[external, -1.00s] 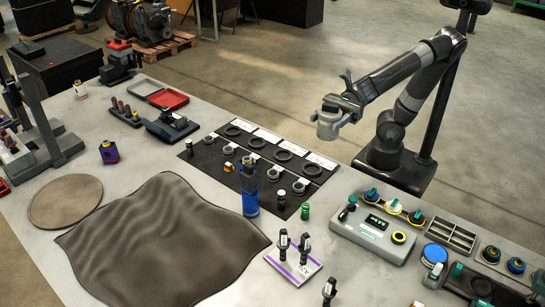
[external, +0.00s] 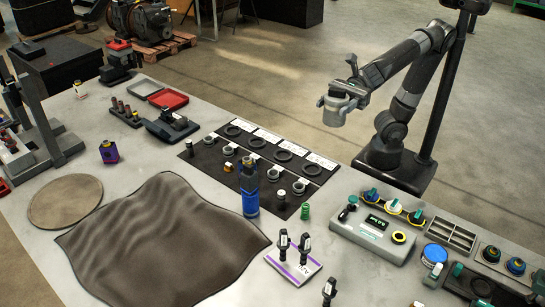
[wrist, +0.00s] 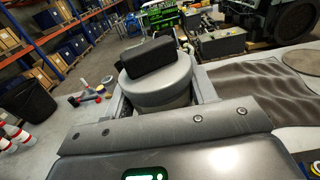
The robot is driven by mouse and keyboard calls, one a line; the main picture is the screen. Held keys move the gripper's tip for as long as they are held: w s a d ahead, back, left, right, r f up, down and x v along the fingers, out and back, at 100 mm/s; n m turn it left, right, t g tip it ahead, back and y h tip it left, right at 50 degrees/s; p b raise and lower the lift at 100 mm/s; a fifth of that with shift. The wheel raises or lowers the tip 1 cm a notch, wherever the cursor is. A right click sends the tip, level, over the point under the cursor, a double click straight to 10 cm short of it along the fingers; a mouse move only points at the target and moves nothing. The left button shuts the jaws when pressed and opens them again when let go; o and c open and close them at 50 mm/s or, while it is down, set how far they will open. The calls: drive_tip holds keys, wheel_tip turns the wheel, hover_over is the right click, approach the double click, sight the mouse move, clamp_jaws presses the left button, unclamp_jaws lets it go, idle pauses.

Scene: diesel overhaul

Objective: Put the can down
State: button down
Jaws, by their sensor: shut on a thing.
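My gripper (external: 338,101) is shut on a grey can (external: 333,117), which is held in the air beyond the bench's far edge, near my arm's column. In the wrist view the can (wrist: 160,92) is a wide grey cylinder with a black block on top, between the two fingers. Its underside is hidden there. The can is clear of the bench (external: 215,102) and touches nothing but my gripper, as far as I can see.
A black mat (external: 213,154) with rings and white labels lies on the bench. A blue cylinder (external: 250,203) stands at its front edge. A control box (external: 372,234) stands to the right. A dark cloth (external: 155,245) and a round tan pad (external: 65,202) lie to the left.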

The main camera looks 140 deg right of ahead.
drive_tip(key=w+a+r+n+g+y, duration=0.3)
drive_tip(key=w+a+r+n+y, duration=0.2)
drive_tip(key=w+a+n+y, duration=0.35)
drive_tip(key=w+a+f+n+g+y, duration=0.4)
drive_tip(key=w+a+n+g+y, duration=0.15)
drive_tip(key=a+g+y, duration=0.35)
drive_tip(key=shift+m+t+h, duration=0.3)
drive_tip(key=shift+t+h, duration=0.15)
drive_tip(key=shift+t, duration=0.05)
drive_tip(key=shift+w+a+f, duration=0.1)
drive_tip(key=shift+a+f, duration=0.05)
drive_tip(key=shift+f, duration=6.65)
drive_tip(key=shift+w+a+f, duration=0.1)
drive_tip(key=shift+a+f, duration=0.1)
drive_tip(key=shift+f, duration=6.65)
drive_tip(key=shift+a+f, duration=0.15)
drive_tip(key=shift+f, duration=6.65)
drive_tip(key=shift+f, duration=0.6)
drive_tip(key=c, duration=0.5)
unclamp_jaws()
